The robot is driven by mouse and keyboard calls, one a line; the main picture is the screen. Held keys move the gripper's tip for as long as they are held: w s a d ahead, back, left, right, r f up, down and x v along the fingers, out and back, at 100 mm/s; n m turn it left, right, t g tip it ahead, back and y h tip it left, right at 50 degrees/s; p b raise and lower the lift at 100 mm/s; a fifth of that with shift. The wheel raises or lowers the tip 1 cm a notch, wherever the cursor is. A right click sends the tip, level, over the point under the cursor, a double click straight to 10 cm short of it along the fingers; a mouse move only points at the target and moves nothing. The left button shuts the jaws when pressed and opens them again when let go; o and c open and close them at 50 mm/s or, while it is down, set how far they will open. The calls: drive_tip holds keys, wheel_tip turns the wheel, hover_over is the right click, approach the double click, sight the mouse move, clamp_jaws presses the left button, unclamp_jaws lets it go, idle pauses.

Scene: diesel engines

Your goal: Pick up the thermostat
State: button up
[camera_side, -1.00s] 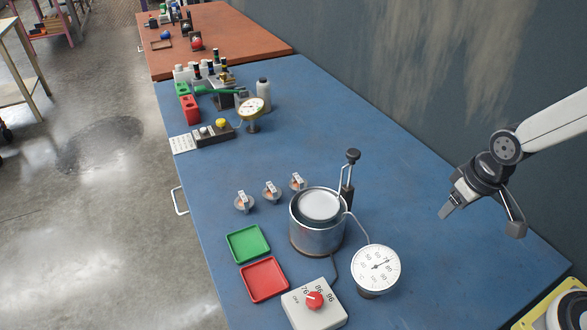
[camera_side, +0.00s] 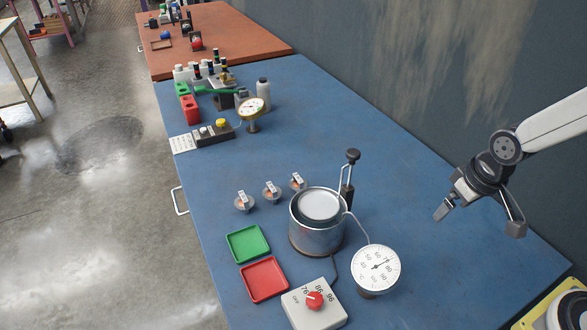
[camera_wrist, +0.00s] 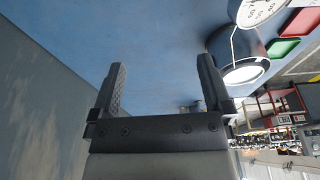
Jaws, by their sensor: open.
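Three small thermostats stand in a row on the blue table in the side view: a left one (camera_side: 244,202), a middle one (camera_side: 272,192) and a right one (camera_side: 297,183). Each has a metallic round body, a coppery part and a white label on top. My gripper (camera_side: 480,220) is open and empty, above the right part of the table, well apart from the thermostats. In the wrist view my gripper (camera_wrist: 162,68) has its two fingers spread with nothing between them. Small shapes near the right finger there are too small to identify.
A metal pot (camera_side: 317,238) stands right of the thermostats, with a black-handled rod (camera_side: 350,175) beside it. Near it are a dial thermometer (camera_side: 376,268), a knob box (camera_side: 314,306), a green tray (camera_side: 248,244) and a red tray (camera_side: 264,279). The table's middle is clear.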

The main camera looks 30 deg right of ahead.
drive_tip(key=shift+r, duration=0.1)
drive_tip(key=w+r+v, duration=0.1)
drive_tip(key=w+v, duration=0.1)
drive_tip(key=v, duration=0.8)
drive_tip(key=w+a+m+t+y, duration=0.1)
drive_tip(key=w+a+m+y, duration=0.35)
drive_tip(key=w+m, duration=0.3)
drive_tip(key=w+a+m+t+y, duration=0.1)
drive_tip(key=w+a+m+y, duration=0.2)
drive_tip(key=w+a+m, duration=0.35)
drive_tip(key=w+d+m+t+y, duration=0.2)
drive_tip(key=w+m+t, duration=0.3)
drive_tip(key=w+m, duration=0.95)
drive_tip(key=n, duration=0.2)
approach(298, 184)
drive_tip(key=shift+w+f+m, duration=0.25)
drive_tip(key=shift+w+f, duration=0.75)
drive_tip(key=shift+f, duration=0.2)
drive_tip(key=shift+w+a, duration=0.1)
drive_tip(key=shift+a, duration=0.05)
drive_tip(key=shift+x, duration=1.15)
